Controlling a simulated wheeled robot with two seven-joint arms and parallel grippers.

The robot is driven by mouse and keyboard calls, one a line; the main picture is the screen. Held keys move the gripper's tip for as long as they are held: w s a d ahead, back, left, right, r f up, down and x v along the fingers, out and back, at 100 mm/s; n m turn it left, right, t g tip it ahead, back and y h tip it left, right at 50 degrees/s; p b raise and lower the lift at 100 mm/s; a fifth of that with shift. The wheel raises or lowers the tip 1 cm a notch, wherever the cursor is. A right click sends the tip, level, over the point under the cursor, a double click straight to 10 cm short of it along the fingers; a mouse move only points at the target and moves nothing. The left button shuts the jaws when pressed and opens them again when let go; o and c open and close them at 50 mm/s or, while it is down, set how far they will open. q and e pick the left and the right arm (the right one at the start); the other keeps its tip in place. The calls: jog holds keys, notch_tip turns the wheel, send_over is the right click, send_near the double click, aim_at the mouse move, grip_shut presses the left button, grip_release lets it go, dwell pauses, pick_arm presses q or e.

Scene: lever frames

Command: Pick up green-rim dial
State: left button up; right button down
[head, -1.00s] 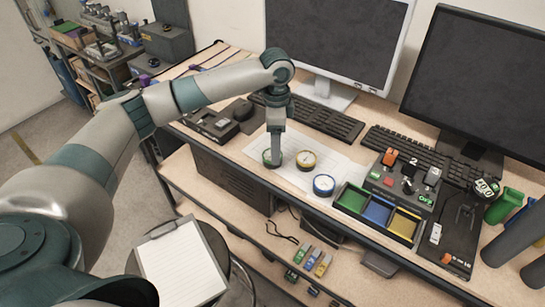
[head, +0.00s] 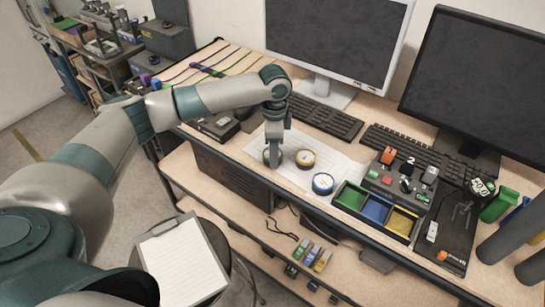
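The green-rim dial (head: 267,156) lies on white paper sheets at the left end of a row of dials on the desk. My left gripper (head: 274,160) points straight down over it and covers most of it. Only the dial's left edge shows, so I cannot tell whether the fingers are open or closed around it. My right gripper is not in view.
A yellow-rim dial (head: 305,158) and a blue-rim dial (head: 323,183) lie to the right on the paper (head: 292,177). A tray (head: 376,227) with green, blue and yellow compartments stands further right, before a control box (head: 399,182). Keyboards and monitors stand behind.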

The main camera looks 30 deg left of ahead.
pick_arm(q)
jog(key=shift+c, duration=0.9)
jog(key=shift+r, duration=0.15)
jog(key=shift+r+b, duration=0.45)
jog(key=shift+r, duration=0.15)
notch_tip(320, 180, up, 2)
jog(key=shift+w+r+b, duration=0.1)
jog(key=shift+r+b, duration=0.15)
jog(key=shift+b, duration=0.4)
jog(key=s+d+r+b, duration=0.1)
jog(key=d+r+b, duration=0.2)
jog(key=d+r, duration=0.4)
jog(key=d, duration=0.4)
jog(key=shift+s+d, duration=0.35)
jog(key=shift+s, duration=0.1)
